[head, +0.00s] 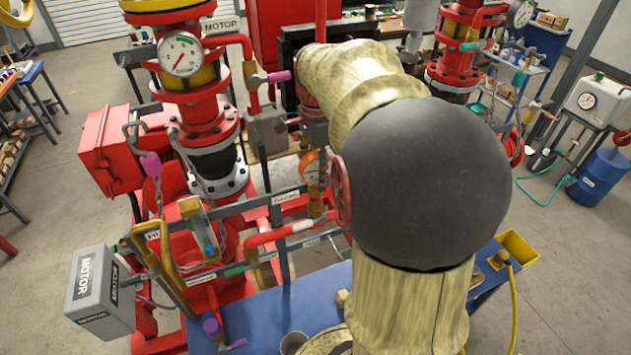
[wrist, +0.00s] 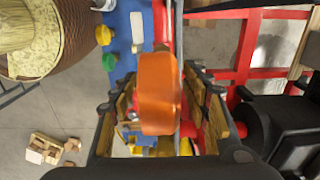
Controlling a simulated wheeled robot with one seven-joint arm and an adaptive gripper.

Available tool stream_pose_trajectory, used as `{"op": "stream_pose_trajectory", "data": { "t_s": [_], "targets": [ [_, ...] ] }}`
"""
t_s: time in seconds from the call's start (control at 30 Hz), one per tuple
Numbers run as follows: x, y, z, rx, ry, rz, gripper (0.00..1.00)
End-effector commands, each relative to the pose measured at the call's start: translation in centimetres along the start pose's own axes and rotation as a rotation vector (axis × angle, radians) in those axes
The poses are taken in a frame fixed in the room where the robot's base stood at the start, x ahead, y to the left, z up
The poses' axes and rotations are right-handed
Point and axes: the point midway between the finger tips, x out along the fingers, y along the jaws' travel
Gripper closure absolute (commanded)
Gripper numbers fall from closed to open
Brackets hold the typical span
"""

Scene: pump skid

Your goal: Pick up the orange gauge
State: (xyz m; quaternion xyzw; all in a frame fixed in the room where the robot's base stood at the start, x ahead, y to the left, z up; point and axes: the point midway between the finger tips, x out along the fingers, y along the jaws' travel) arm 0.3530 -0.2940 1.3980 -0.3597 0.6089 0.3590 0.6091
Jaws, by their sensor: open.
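The orange gauge (head: 311,168) is a small round dial with an orange rim, mounted upright on the red pipework left of my arm in the head view. In the wrist view its orange body (wrist: 159,90) stands between the two fingers of my gripper (wrist: 158,104). The gripper is open, with a finger on each side of the gauge. A gap shows at the right finger; contact at the left is hard to tell. In the head view my arm hides most of the gripper.
A red handwheel (head: 341,191) is just right of the gauge. A larger white gauge (head: 180,55) sits on the red column at left. Red pipes and a grey motor box (head: 100,291) crowd the left. A blue table (head: 270,312) lies below.

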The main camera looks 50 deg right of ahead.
Motion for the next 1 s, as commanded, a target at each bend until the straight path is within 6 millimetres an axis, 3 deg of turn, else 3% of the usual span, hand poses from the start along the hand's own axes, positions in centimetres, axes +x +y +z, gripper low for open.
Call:
{"op": "stream_pose_trajectory", "data": {
  "t_s": [0.1,0.9,1.0],
  "targets": [
    [-0.01,0.00,0.00,0.000,0.000,0.000,0.53],
    [-0.04,-0.01,0.00,0.000,0.000,0.000,0.98],
    [-0.04,-0.01,0.00,0.000,0.000,0.000,1.00]
  ]
}}
